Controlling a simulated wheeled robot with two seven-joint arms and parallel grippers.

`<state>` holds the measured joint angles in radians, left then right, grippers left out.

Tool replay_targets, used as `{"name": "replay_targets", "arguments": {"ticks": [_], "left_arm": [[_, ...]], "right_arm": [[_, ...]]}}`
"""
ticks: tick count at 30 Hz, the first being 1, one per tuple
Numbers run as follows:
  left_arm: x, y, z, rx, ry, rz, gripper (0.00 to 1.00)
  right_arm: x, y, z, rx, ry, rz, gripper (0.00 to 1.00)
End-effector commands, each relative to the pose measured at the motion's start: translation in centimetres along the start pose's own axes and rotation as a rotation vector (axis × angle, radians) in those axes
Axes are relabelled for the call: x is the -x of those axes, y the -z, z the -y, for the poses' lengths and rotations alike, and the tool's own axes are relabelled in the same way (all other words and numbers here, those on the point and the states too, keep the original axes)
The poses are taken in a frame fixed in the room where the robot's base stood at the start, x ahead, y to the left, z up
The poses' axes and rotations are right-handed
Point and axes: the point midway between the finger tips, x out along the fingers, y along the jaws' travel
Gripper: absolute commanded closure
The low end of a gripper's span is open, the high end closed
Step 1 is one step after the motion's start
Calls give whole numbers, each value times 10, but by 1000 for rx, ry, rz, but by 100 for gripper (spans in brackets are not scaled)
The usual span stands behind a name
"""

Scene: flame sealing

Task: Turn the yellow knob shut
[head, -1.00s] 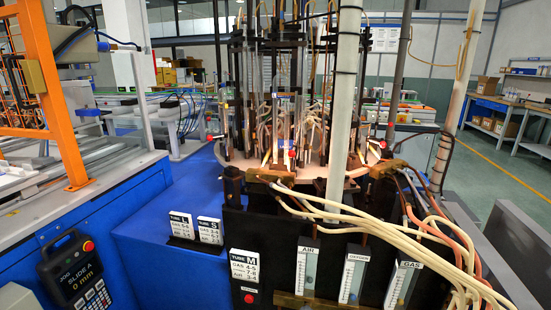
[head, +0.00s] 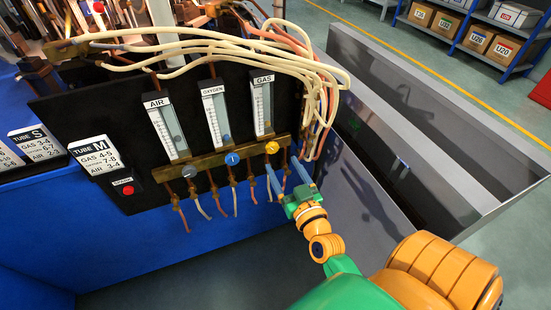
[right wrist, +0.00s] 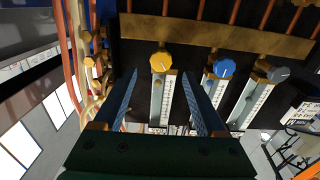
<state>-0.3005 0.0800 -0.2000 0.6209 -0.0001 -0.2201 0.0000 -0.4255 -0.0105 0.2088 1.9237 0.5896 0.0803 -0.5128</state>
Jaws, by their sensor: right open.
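The yellow knob (head: 271,147) sits on the brass manifold under the GAS flow tube (head: 263,108). In the right wrist view the yellow knob (right wrist: 161,62) lies ahead, between the lines of my two blue fingers. My right gripper (head: 286,172) is open and empty, just below the yellow knob in the head view; it also shows in the right wrist view (right wrist: 165,95). I see no contact between fingers and knob. The blue knob (head: 232,159) is under the OXYGEN tube, and the grey knob (head: 190,171) under the AIR tube. My left gripper is not in view.
Pale hoses (head: 230,47) loop over the panel top and hang at its right side, close to my right gripper. Copper pipes (head: 252,190) hang below the manifold. A red button (head: 128,190) is at the panel's left. A grey metal trough (head: 440,140) stands to the right.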

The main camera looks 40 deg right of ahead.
Motion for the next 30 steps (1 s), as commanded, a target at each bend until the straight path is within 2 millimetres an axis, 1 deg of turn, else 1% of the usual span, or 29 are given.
{"name": "replay_targets", "arguments": {"ticks": [1, 3, 6, 10, 17, 20, 21, 23, 24, 25, 26, 30], "left_arm": [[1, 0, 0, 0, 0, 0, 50], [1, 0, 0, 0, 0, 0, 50], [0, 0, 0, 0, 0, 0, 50], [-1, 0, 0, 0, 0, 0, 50], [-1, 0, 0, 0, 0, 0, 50], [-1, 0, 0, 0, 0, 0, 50], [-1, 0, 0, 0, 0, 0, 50], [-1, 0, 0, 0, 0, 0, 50], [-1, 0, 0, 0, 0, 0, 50], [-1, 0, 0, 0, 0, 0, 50], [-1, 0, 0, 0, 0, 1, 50], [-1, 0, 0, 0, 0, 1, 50]], "right_arm": [[-12, 3, 0, -1, -1, -5, 26], [-26, 2, 0, -1, 0, -3, 26], [-42, 1, 1, -2, 2, 0, 26], [-52, 1, 1, 0, 2, 2, 26], [-53, 0, 1, 0, 3, 4, 26], [-53, 0, 1, 0, 3, 4, 51], [-53, 0, 1, 0, 3, 4, 61], [-53, 0, 1, 0, 3, 4, 78], [-53, 0, 1, 0, 3, 4, 88], [-53, 0, 1, 0, 3, 4, 96], [-53, 0, 1, 0, 3, 4, 100], [-53, 0, 1, -4, 3, 4, 100]]}}
